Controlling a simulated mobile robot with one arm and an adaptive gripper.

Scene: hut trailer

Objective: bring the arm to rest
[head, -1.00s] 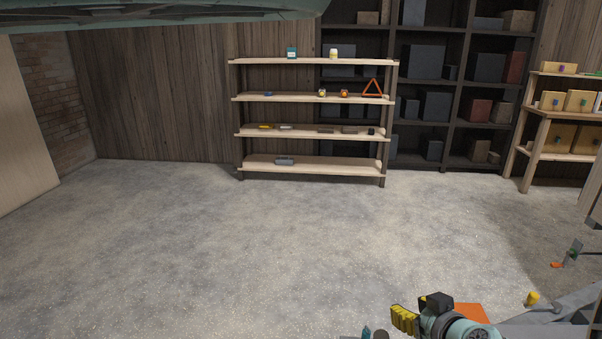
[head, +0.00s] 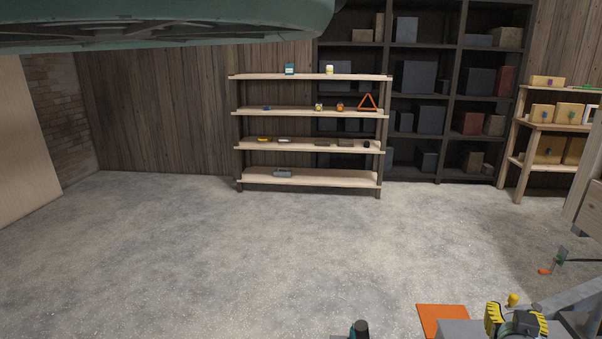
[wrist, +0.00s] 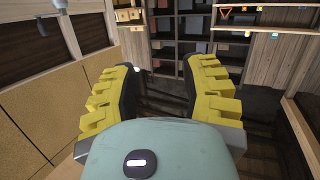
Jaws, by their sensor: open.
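My gripper (head: 516,318) is at the lower right of the head view, with yellow and black fingers. In the wrist view my gripper (wrist: 158,85) shows two yellow fingers spread apart with nothing between them. It is open and empty. Beyond the fingers the wrist view shows shelving and floor at a distance. The rest of my arm is mostly outside the head view.
A wooden shelf unit (head: 310,186) with small items stands at the back wall, before a dark rack (head: 455,100). A shelf with yellow boxes (head: 548,82) is at the right. An orange panel (head: 441,320) lies near my gripper. The middle floor (head: 230,260) is clear.

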